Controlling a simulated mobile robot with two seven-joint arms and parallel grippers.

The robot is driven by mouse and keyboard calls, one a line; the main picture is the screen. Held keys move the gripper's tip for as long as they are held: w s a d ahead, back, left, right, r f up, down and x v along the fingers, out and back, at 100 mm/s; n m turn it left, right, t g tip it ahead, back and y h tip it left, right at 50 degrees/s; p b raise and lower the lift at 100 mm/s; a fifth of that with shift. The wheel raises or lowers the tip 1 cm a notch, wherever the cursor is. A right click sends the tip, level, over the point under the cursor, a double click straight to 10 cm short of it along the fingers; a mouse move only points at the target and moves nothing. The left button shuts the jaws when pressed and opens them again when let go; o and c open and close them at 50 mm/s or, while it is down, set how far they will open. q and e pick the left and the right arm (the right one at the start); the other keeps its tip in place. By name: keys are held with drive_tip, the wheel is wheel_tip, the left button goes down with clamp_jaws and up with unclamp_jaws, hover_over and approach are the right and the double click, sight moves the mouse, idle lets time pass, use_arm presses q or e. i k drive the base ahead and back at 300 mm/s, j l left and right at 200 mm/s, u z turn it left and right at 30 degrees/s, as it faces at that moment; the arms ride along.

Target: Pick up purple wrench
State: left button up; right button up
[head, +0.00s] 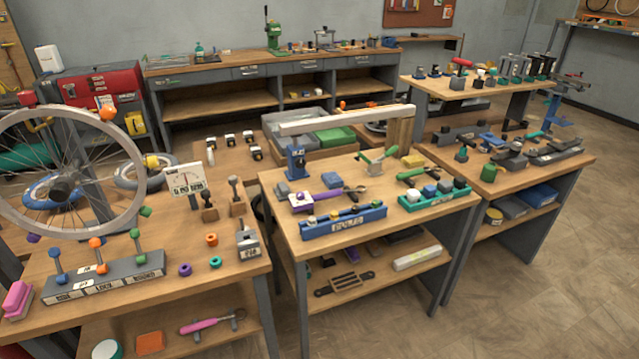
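A purple tool (327,196) lies on the middle workbench (285,232), behind the blue holder. It looks like the purple wrench, but it is small and its shape is hard to make out. Another small purple item (351,255) lies on the shelf below, partly hidden and unclear. Neither of my grippers shows in the head view.
A blue holder (345,227) with several pegs stands at the bench's front edge, and a green holder (435,196) is to its right. A blue clamp (296,162) stands behind. A bicycle wheel (62,188) rises above the left bench. Open floor (520,270) is at right.

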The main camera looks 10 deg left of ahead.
sight(309, 202)
drive_tip(key=i+l+u, duration=0.25)
drive_tip(key=i, duration=0.2)
drive_tip(key=i+l+u, duration=0.2)
drive_tip(key=i, duration=0.3)
